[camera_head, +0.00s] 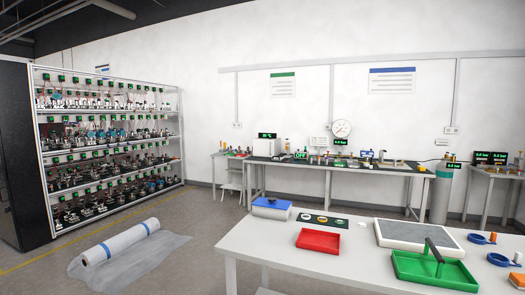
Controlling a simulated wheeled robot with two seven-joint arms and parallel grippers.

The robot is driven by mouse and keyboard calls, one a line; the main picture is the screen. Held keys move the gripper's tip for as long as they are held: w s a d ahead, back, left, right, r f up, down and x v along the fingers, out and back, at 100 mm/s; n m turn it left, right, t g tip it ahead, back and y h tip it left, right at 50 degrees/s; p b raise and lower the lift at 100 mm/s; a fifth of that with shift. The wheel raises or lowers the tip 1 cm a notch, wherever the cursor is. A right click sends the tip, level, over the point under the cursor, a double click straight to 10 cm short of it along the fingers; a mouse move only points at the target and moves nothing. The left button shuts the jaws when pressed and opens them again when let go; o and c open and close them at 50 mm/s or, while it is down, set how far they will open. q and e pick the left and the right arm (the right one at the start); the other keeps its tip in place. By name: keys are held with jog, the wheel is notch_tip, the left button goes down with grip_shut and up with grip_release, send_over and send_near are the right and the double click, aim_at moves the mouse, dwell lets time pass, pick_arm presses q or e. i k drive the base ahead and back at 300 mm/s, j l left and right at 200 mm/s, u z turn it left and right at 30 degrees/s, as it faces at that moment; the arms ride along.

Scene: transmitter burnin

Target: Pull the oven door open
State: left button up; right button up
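A small white box (263,148) with a green-lit display stands at the left end of the far bench. It looks like the oven, but it is small and distant here. I cannot make out its door, a handle, or whether it is open. Neither of my grippers is in view.
A white table (272,241) in front holds a red tray (318,239), a green tray (400,265) and a blue-lidded box (271,208). A tall rack (180,137) stands left. A plastic roll (120,241) lies on the floor.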

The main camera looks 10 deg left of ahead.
aim_at(264, 149)
jog(key=i+j+u, duration=0.65)
jog(key=i+u, duration=0.25)
jog(key=i+j+u, duration=0.1)
jog(key=i+u, duration=0.35)
jog(key=i+j+u, duration=0.2)
jog(key=i+u, duration=0.15)
jog(key=i, duration=0.35)
jog(key=i+u, duration=0.3)
jog(key=i, duration=0.35)
jog(key=i+l+z, duration=0.1)
jog(key=i+z, duration=0.6)
jog(key=z, duration=0.2)
jog(key=i+j+z, duration=0.1)
jog(key=i+z, duration=0.35)
jog(key=i+l+z, duration=0.2)
jog(key=i+z, duration=0.2)
jog(key=i, duration=0.35)
jog(key=i+j+z, duration=0.1)
jog(key=i+z, duration=0.3)
jog(key=i, duration=0.35)
jog(key=i+z, duration=0.2)
jog(key=i, duration=0.45)
jog(key=i+z, duration=0.15)
jog(key=i, duration=0.5)
jog(key=i+j+z, duration=0.2)
jog(key=i, duration=0.45)
jog(key=i+j+z, duration=0.15)
jog(key=i, duration=0.45)
